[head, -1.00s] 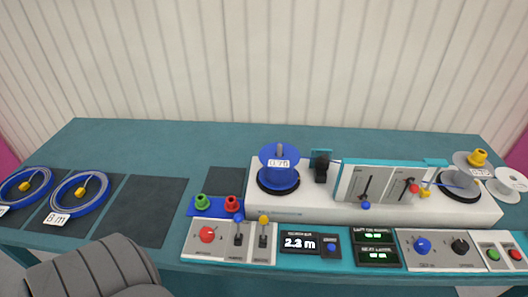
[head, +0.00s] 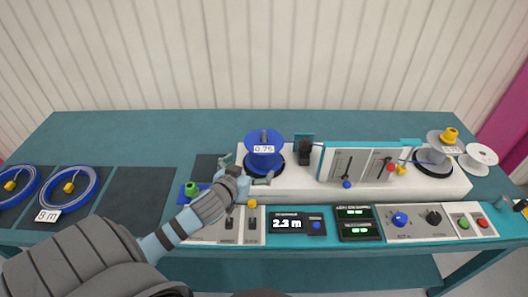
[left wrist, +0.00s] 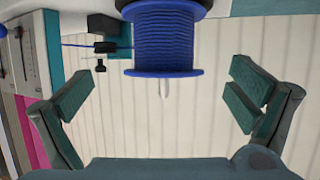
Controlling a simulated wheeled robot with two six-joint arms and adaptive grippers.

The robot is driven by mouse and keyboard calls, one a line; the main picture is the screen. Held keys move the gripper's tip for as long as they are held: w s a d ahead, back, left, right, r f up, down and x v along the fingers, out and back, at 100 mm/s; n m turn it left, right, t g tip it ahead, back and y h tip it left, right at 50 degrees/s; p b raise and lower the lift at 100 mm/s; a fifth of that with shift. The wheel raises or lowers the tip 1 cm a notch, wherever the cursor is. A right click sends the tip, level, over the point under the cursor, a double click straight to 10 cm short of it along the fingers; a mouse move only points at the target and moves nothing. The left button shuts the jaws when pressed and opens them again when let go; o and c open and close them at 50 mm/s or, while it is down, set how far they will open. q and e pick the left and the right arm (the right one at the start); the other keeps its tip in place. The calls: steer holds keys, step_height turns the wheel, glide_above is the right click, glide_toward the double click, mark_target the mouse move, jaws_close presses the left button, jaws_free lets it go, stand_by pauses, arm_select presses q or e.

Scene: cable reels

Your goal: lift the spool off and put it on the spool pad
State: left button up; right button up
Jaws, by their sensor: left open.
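The blue spool (head: 264,152), labelled 0.75, stands upright on a black round base at the left end of the white machine. In the left wrist view the spool (left wrist: 165,45) appears upside down, wound with blue cable, its pale spindle tip showing. My left gripper (head: 245,171) is at the front left of the spool. Its fingers (left wrist: 165,97) are open and wide apart, one on each side of the spool, not touching it. A small dark square pad (head: 205,164), probably the spool pad, lies left of the machine, partly hidden by my gripper.
Green knob post (head: 191,189) stands beside my left forearm; levers and displays line the front panel (head: 286,224). Cable coils (head: 68,188) lie on dark mats at left; one dark mat (head: 140,200) is empty. A grey reel (head: 434,158) stands at the machine's right end.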

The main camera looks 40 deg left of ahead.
mark_target(263, 153)
arm_select(q)
steer(key=b+x, duration=0.1)
steer(key=x, duration=1.1)
steer(key=shift+s+a, duration=0.1)
steer(key=shift+a, duration=0.1)
steer(key=shift+r, duration=0.1)
steer(key=c, duration=1.9)
